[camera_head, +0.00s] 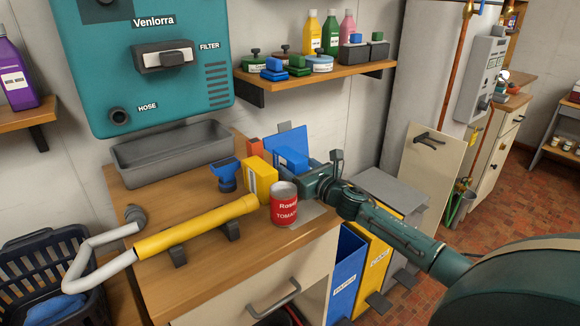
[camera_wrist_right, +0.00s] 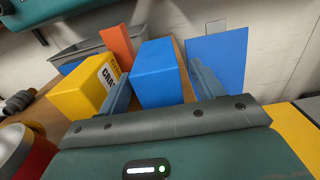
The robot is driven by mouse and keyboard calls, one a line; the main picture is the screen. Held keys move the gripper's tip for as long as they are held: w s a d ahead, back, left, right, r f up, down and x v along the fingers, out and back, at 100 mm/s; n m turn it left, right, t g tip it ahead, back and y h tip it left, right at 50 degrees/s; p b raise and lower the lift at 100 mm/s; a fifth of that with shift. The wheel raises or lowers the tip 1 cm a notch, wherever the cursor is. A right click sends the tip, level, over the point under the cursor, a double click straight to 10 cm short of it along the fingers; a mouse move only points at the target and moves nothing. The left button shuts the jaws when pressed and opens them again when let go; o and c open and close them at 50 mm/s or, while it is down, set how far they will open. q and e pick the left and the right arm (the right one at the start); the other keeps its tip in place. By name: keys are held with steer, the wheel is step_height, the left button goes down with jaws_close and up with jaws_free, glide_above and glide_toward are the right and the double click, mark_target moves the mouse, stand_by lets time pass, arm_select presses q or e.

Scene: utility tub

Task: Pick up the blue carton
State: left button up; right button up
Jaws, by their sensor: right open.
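The blue carton (camera_head: 290,159) stands on the wooden counter, beside a yellow carton (camera_head: 261,178). In the right wrist view the blue carton (camera_wrist_right: 158,72) is upright between the two fingers of my right gripper (camera_head: 303,172). The fingers are apart, one on each side of the carton. I cannot tell whether either finger touches it. The gripper hides the carton's lower near part. My left gripper is not in view.
A red tomato can (camera_head: 284,205) stands close to the gripper. A blue upright panel (camera_wrist_right: 218,58) and an orange item (camera_wrist_right: 116,44) are behind. A grey trough (camera_head: 172,151), a blue funnel-like item (camera_head: 226,173) and a yellow pipe (camera_head: 195,228) lie to the left.

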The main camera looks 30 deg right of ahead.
steer(key=shift+w+a, duration=0.15)
steer(key=shift+w, duration=1.55)
steer(key=shift+c, duration=0.5)
steer(key=c, duration=0.9)
steer(key=shift+c, duration=0.2)
